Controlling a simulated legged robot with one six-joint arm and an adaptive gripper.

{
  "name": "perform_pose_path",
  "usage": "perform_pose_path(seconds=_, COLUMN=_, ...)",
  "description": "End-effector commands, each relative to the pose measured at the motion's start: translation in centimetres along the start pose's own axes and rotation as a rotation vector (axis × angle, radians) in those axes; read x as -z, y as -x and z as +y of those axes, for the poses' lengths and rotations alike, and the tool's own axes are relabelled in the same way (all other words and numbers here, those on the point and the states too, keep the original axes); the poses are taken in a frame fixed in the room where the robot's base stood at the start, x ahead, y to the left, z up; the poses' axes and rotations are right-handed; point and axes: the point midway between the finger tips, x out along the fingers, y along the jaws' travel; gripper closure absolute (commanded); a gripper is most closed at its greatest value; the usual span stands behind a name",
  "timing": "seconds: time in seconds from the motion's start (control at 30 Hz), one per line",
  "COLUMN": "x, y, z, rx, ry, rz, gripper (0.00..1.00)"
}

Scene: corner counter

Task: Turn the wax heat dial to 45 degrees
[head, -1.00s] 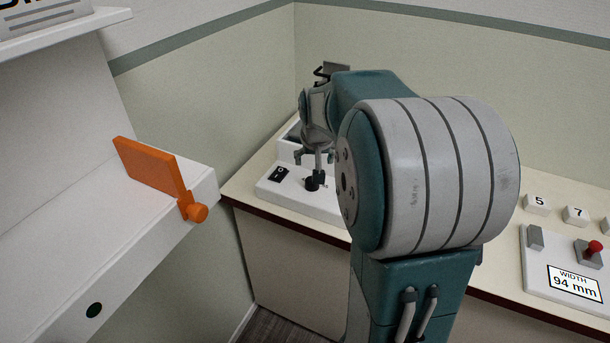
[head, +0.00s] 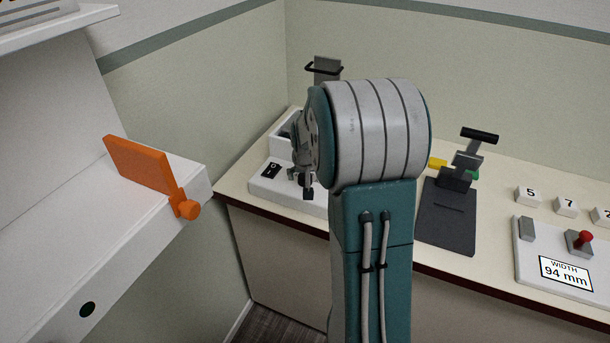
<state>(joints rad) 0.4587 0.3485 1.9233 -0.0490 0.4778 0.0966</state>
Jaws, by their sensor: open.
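The white heater unit (head: 266,188) stands on the counter by the back corner, with a black switch (head: 270,170) on its left front. My gripper (head: 305,183) points down over the front of this unit, right of the switch. It is open, seen small and from the side, partly covered by my own arm. The dark heat dial is not clearly seen. A small dark block at the gripper's lower end could be a fingertip or the dial. I cannot tell whether they touch, and no dial scale can be read.
A black lever press (head: 448,225) stands right of my arm. Farther right are number blocks (head: 527,195) and a white panel (head: 522,263) with a red-topped lever (head: 584,238) and a "94 mm" display. A white machine with an orange flap (head: 140,165) is at the left.

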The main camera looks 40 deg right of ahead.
Motion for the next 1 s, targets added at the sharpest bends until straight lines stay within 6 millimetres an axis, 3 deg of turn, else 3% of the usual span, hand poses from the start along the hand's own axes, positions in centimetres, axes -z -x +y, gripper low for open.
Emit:
perform_pose_path(seconds=0.07, x=0.00, y=0.02, z=0.00, rx=0.000, ry=0.000, rz=0.000, gripper=0.11)
perform_pose_path(seconds=0.2, x=-0.01, y=0.03, z=0.00, rx=0.000, ry=0.000, rz=0.000, gripper=0.73)
perform_pose_path(seconds=0.23, x=-0.01, y=0.03, z=0.00, rx=0.000, ry=0.000, rz=0.000, gripper=0.87)
perform_pose_path(seconds=0.27, x=-0.01, y=0.03, z=0.00, rx=0.000, ry=0.000, rz=0.000, gripper=0.93)
perform_pose_path(seconds=0.67, x=-0.08, y=-0.02, z=0.02, rx=0.012, ry=0.029, rz=-0.002, gripper=0.93)
perform_pose_path(seconds=1.0, x=-0.12, y=-0.08, z=0.08, rx=0.084, ry=0.197, rz=-0.004, gripper=0.93)
